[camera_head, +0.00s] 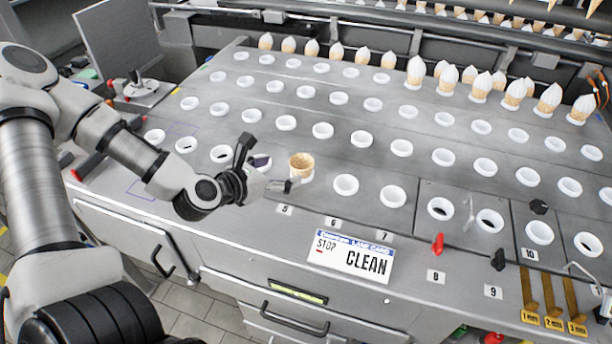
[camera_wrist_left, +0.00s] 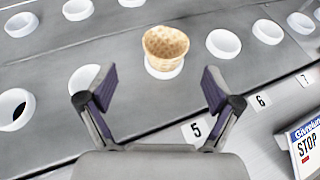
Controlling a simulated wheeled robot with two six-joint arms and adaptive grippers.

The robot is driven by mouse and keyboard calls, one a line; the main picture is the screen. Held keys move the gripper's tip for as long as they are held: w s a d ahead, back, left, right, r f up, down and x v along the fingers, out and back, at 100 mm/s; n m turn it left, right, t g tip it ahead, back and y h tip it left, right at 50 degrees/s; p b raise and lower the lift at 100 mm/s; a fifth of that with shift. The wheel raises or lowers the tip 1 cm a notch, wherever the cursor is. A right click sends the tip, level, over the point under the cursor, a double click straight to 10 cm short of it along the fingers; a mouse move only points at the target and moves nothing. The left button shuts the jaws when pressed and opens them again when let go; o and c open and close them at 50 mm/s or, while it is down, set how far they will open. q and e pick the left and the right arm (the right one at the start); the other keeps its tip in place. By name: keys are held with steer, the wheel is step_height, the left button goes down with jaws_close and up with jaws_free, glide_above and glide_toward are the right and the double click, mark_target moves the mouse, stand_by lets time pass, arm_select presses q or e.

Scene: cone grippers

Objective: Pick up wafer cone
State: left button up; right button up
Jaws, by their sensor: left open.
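The wafer cone (camera_head: 301,165) is a tan, empty cone standing upright in a white ring holder near the front of the grey counter. It also shows in the left wrist view (camera_wrist_left: 165,48), just beyond the fingertips and roughly centred between them. My left gripper (camera_head: 268,170) is open and empty, to the left of the cone in the head view. In the left wrist view its two dark-padded fingers (camera_wrist_left: 160,85) are spread wide and apart from the cone. My right gripper is not in view.
Rows of white ring holders (camera_head: 322,131) cover the counter. Filled cones (camera_head: 415,72) stand at the back and right. A "CLEAN" lane card (camera_head: 352,255) hangs at the front edge. A red lever (camera_head: 438,243) and dark knobs are at the front right. A screen (camera_head: 115,38) stands back left.

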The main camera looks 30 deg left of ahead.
mark_target(300, 163)
arm_select(q)
steer(key=shift+x, duration=0.75)
steer(key=shift+w+d+b, duration=0.3)
steer(key=shift+w+d, duration=0.05)
steer(key=shift+w, duration=0.1)
steer(key=x, duration=0.4)
steer(key=shift+w+d+r, duration=0.15)
steer(key=shift+w+d, duration=0.05)
steer(key=shift+w, duration=0.25)
steer(key=shift+s+a, duration=0.1)
steer(key=shift+s, duration=0.1)
steer(key=shift+c, duration=0.6)
steer(key=c, duration=0.7)
